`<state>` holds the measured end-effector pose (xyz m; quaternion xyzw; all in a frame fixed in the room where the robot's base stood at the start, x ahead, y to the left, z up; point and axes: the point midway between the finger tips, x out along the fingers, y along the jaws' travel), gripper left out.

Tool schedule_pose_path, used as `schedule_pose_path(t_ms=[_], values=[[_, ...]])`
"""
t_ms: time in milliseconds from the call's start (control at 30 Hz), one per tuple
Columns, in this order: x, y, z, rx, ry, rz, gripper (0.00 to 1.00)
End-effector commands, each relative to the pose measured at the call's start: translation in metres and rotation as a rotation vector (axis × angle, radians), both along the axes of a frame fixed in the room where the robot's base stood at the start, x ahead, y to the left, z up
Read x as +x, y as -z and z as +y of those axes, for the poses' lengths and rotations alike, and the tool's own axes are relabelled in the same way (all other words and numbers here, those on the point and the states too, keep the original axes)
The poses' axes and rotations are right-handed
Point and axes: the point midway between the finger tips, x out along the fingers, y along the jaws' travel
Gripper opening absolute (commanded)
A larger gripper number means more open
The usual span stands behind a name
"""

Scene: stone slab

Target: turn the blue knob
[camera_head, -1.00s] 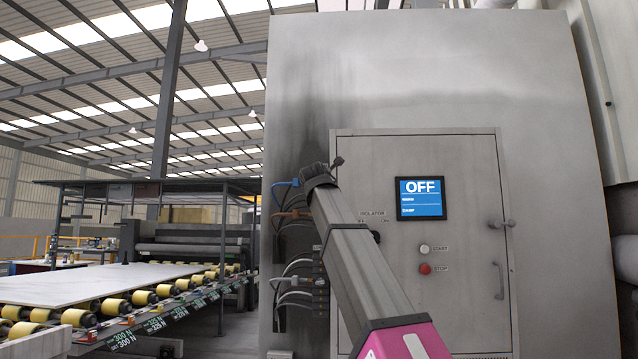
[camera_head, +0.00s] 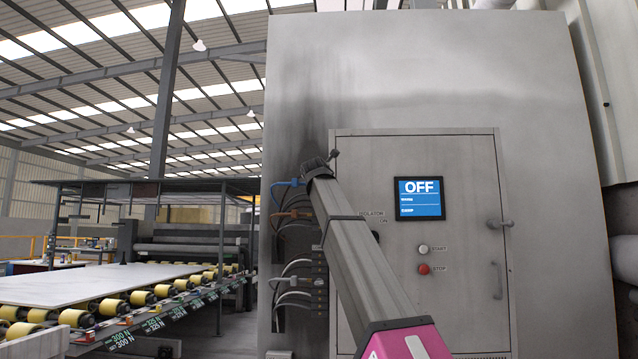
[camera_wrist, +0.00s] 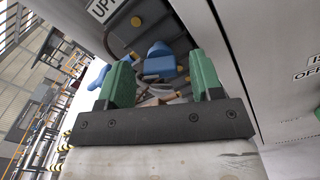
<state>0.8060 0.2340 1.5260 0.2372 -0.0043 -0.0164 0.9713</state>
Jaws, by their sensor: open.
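A blue knob (camera_wrist: 160,60) shows in the wrist view, between and beyond my green fingertips. My gripper (camera_wrist: 158,66) is open, with one finger on either side of the blue part in the picture; I cannot tell whether either touches it. A second blue part (camera_wrist: 98,77) shows left of the left finger. In the head view a blue fitting (camera_head: 289,183) sticks out from the cabinet's left side, just left of my arm's far end. My fingers are not clearly visible in that view.
The grey cabinet (camera_head: 440,90) has a door with a screen (camera_head: 420,198) reading OFF, a START button (camera_head: 423,249), a red STOP button (camera_head: 424,269) and a handle. Orange and grey hoses (camera_head: 296,284) run below the blue fitting. A roller conveyor (camera_head: 130,285) stands left.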

Motion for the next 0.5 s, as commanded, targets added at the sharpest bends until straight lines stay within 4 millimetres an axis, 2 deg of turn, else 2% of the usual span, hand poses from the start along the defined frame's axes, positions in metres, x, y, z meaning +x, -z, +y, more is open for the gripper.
schedule_pose_path(t_ms=[100, 367, 400, 467, 500], values=[[0.0115, -0.0001, 0.0000, 0.000, 0.000, 0.001, 0.60], [0.0131, 0.0008, -0.0004, 0.000, 0.000, 0.000, 0.60], [0.0130, 0.0007, -0.0004, 0.000, 0.000, 0.000, 0.57], [0.0130, 0.0007, -0.0004, 0.000, 0.000, 0.000, 0.37], [0.0130, 0.0007, -0.0004, 0.000, 0.000, 0.000, 0.24]])
